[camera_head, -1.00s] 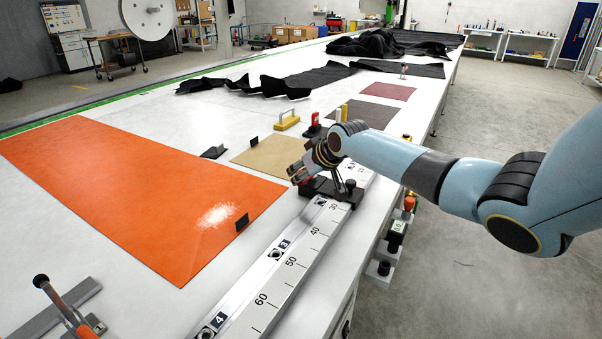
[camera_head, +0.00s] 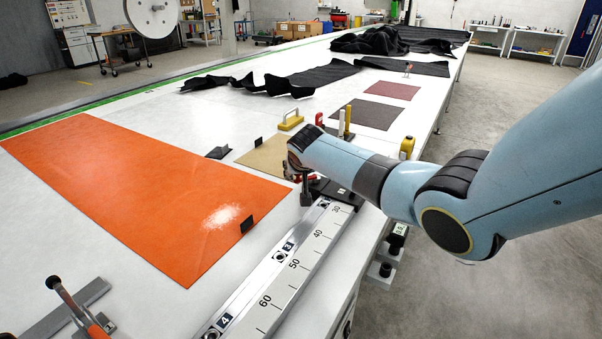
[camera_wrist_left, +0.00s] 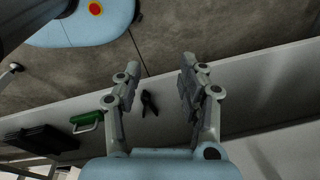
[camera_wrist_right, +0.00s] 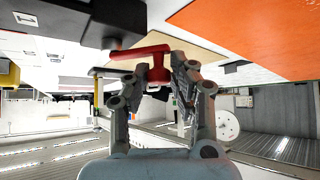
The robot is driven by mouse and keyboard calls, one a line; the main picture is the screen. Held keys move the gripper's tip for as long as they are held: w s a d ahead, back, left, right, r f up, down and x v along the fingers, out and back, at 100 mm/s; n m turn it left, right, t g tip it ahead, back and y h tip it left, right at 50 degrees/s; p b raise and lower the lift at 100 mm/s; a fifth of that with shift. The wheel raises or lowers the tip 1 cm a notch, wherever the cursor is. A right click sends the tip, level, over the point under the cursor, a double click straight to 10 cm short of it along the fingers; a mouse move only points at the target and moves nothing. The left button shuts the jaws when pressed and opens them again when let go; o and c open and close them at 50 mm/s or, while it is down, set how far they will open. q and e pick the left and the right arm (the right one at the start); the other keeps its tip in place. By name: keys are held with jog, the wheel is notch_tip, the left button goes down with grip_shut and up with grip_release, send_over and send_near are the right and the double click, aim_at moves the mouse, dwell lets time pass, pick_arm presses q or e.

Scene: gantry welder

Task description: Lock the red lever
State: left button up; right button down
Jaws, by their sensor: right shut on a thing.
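The red lever (camera_wrist_right: 138,52) shows in the right wrist view as a red bar with a stem, beside a dark block. My right gripper (camera_wrist_right: 160,70) is shut on it, the stem lying between the fingers. In the head view my right gripper (camera_head: 298,172) is over the black clamp base (camera_head: 332,191) at the far end of the white ruler rail; my arm hides most of the lever there. My left gripper (camera_wrist_left: 158,70) is open and empty in the left wrist view, and out of the head view.
The ruler rail (camera_head: 290,265) runs along the table's right edge. An orange sheet (camera_head: 140,185) lies left of it. A yellow-handled tool (camera_head: 291,121) and a yellow knob (camera_head: 407,146) stand nearby. Another lever with an orange part (camera_head: 80,310) is at the front left.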

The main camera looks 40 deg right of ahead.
jog(key=w+m+g+h+b, duration=0.1)
jog(key=m+b, duration=0.1)
jog(key=b, duration=0.1)
jog(key=d+m+g+h+b, duration=0.1)
jog(key=m+b, duration=0.1)
jog(key=b, duration=0.1)
jog(key=w+m+g+h+b, duration=0.1)
jog(key=m+b, duration=0.1)
jog(key=b, duration=0.1)
jog(key=shift+w+d+f+g+b, duration=0.25)
jog(key=shift+w+f+g+b, duration=0.05)
jog(key=shift+w+d+r+m+g+h+b, duration=0.1)
jog(key=shift+d+r+m+g+h+b, duration=0.15)
jog(key=shift+m+g+b, duration=0.45)
jog(key=c, duration=1.1)
grip_release()
jog(key=shift+t, duration=0.3)
jog(key=shift+c, duration=0.2)
jog(key=v, duration=1.2)
jog(key=shift+w, duration=0.1)
